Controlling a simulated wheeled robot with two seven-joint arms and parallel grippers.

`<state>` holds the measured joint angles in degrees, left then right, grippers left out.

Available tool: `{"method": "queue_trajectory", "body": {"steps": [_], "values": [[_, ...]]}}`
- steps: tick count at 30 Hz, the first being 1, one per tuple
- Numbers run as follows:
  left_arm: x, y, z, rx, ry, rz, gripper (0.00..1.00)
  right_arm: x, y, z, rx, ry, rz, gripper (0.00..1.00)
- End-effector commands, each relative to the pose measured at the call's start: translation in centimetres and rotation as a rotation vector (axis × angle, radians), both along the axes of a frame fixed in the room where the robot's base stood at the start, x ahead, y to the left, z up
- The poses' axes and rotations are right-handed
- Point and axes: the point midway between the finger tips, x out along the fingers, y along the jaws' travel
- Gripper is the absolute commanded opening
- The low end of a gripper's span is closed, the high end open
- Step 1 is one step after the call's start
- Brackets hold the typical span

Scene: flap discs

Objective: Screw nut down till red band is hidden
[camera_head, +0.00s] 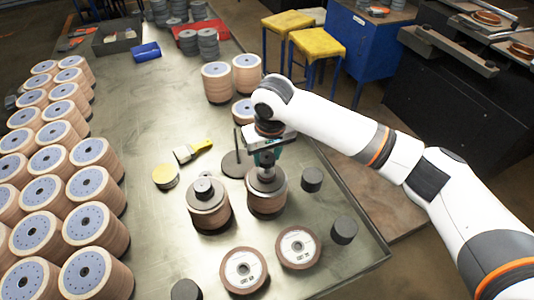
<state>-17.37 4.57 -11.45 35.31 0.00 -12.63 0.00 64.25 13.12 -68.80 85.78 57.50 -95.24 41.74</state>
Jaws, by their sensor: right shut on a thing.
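My right gripper (266,158) points down over a stack of brown flap discs (266,199) near the table's middle right. It is shut on the nut (266,173) at the top of that stack. The nut is mostly hidden by the fingers, and I cannot make out a red band. My left gripper is not in view.
Rows of disc stacks (44,193) fill the table's left side. Two flat discs (244,270) lie in front. Dark cylinders (344,230) stand nearby. A brush (193,151), a yellow tin (165,176) and a rod on a round base (237,163) stand behind. The middle left is clear.

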Motion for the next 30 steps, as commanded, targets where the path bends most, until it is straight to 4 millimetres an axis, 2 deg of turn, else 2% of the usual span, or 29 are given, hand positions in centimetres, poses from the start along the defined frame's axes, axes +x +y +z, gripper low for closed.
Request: {"method": "queue_trajectory", "body": {"steps": [1, 4, 16, 30], "values": [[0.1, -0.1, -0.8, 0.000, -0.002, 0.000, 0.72, 0.0, 0.0, -0.7, 0.000, -0.001, 0.000, 0.18], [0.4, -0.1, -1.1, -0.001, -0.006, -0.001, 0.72, 0.0, 0.0, -0.9, 0.000, -0.001, 0.000, 0.18], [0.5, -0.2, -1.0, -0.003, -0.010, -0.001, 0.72, 0.0, 0.0, -0.8, 0.000, 0.000, 0.000, 0.18], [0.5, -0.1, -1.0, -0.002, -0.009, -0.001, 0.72, 0.0, 0.0, -1.7, 0.001, 0.000, 0.000, 0.18]]}}
